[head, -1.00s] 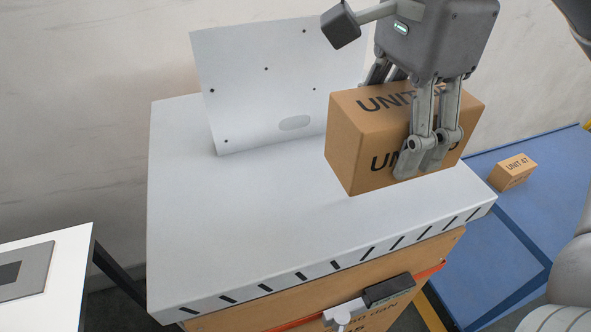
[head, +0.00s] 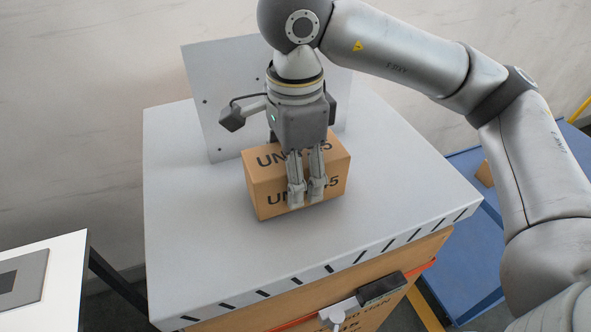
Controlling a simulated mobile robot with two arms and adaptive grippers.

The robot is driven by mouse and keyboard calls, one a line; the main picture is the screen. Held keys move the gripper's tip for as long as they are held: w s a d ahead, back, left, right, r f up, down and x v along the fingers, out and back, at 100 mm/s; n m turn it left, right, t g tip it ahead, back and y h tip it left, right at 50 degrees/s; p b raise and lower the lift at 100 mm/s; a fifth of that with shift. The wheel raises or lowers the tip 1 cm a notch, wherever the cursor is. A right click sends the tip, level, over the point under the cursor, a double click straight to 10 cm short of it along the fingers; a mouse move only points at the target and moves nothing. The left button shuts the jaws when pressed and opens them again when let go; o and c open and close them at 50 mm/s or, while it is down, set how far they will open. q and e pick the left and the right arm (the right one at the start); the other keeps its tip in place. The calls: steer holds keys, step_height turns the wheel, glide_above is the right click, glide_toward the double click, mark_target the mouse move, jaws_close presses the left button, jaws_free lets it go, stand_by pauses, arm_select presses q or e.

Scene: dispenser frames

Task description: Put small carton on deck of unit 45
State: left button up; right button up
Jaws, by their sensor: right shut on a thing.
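The small carton (head: 270,181) is a brown box with black "UNIT 45" style lettering, partly covered by the fingers. It is over the middle of the grey deck (head: 390,165), in front of the upright back plate. It looks to be on or just above the deck; I cannot tell if it touches. My right gripper (head: 306,192) points down and is shut on the carton, its fingers in front of the near face. My left gripper is not in view.
The upright grey plate (head: 205,100) stands behind the carton. A white table (head: 62,270) is at the lower left. A latch (head: 380,290) sits on the unit's front. The deck's left and right sides are clear.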

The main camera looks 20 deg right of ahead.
steer(key=shift+d+f, duration=0.15)
steer(key=shift+f, duration=0.35)
steer(key=shift+f+b, duration=0.2)
steer(key=shift+b, duration=0.1)
steer(key=o, duration=1.3)
steer(key=shift+r, duration=0.1)
steer(key=shift+r, duration=0.1)
step_height(320, 180, up, 12)
steer(key=shift+r+b, duration=0.1)
steer(key=shift+b, duration=0.2)
